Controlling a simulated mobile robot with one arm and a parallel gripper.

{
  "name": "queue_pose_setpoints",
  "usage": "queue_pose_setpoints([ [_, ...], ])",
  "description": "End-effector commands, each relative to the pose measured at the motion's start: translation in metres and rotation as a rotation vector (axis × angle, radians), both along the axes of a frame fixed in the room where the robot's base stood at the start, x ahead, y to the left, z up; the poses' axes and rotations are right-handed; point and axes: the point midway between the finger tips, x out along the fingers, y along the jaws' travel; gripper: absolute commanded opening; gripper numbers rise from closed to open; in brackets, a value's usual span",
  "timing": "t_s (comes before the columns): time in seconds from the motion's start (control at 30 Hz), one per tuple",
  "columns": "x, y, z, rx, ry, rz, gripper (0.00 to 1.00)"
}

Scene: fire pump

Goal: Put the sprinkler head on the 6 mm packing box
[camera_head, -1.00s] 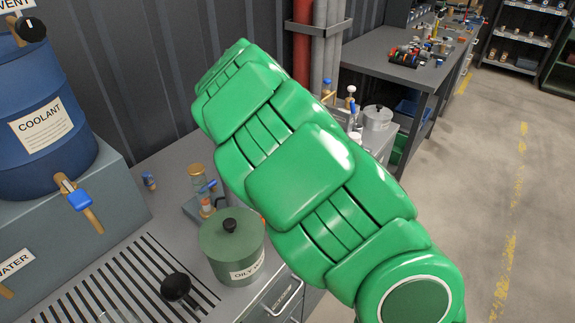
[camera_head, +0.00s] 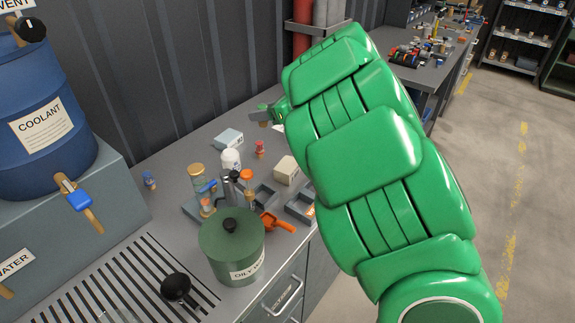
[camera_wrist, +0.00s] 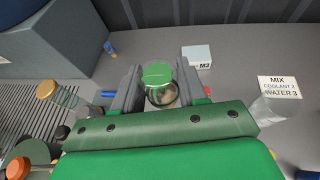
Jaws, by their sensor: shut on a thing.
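My gripper (camera_wrist: 158,92) is shut on a round, glassy jar-like thing with a green top (camera_wrist: 158,75), held between the two fingers. In the head view my gripper (camera_head: 270,113) is small and partly hidden by my arm, above the back of the bench, and a brownish bit shows under it. A small red-topped piece (camera_head: 259,149) stands on the bench nearby; it may be the sprinkler head, but I cannot tell surely. A pale blue-grey box (camera_head: 229,138) lies beyond it, its label (camera_wrist: 203,65) seeming to read M3. A cream box (camera_head: 287,169) stands to the right. I cannot read a 6 mm label.
Gold-capped jar (camera_head: 197,172), white bottle (camera_head: 231,160), grey trays (camera_head: 262,194) and an orange tool (camera_head: 279,222) crowd the bench. A green oily-waste can (camera_head: 232,250) stands in front. The coolant drum (camera_head: 40,110) is at left.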

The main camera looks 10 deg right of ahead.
Motion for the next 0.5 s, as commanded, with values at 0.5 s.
queue_pose_setpoints([
  [0.5,-0.099,-0.062,0.013,-0.003,-0.001,0.208,0.1],
])
